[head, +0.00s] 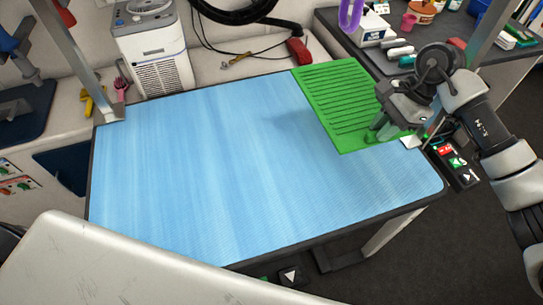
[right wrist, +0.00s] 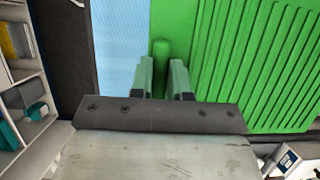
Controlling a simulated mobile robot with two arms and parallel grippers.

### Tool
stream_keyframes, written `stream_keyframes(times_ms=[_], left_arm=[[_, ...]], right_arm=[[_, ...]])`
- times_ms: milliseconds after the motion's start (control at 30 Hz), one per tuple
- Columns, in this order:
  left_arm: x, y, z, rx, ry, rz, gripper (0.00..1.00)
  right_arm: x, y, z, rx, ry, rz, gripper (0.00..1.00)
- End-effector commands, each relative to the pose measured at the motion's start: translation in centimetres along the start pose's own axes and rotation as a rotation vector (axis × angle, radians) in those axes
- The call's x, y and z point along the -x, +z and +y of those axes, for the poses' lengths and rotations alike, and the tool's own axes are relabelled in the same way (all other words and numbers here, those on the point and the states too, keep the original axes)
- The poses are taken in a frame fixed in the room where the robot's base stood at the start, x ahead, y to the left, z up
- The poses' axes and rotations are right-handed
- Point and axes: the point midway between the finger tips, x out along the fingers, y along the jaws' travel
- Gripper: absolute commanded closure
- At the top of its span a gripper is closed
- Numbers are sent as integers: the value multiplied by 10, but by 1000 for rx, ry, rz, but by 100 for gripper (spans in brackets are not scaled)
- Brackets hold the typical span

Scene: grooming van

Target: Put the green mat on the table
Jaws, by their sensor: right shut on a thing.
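The green mat (head: 335,92) is a flat, ribbed rectangle over the right end of the blue-topped table (head: 205,150). A soft shadow falls on the blue top to the left of the mat, so it seems raised above it, but I cannot tell how far. My right gripper (head: 378,134) is shut on the mat's near right edge. In the right wrist view my gripper's fingers (right wrist: 163,78) close around a raised green bar of the mat (right wrist: 270,60), with a strip of blue tabletop to the left. My left gripper is not in view.
The rest of the blue top is clear. Metal posts (head: 80,60) rise at its back left and right. A white-grey machine (head: 155,50) stands behind it. A dark counter (head: 455,30) with bottles and tubs is at the back right. A remote-like control (head: 455,163) hangs at the right edge.

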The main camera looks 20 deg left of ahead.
Motion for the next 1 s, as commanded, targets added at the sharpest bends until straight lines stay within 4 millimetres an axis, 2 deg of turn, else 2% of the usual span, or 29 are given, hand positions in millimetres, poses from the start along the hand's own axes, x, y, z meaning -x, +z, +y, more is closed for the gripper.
stream_keyframes(times_ms=[167,300,700,833,1000], left_arm=[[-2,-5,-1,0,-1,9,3],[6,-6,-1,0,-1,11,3],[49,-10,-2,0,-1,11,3],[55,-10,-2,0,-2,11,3],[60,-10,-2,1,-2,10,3]], right_arm=[[-1,0,0,1,-2,0,100],[-8,5,8,1,2,-2,100],[-75,42,69,1,4,-4,100],[-90,48,80,0,2,-2,100],[-102,47,84,-3,1,-3,100]])
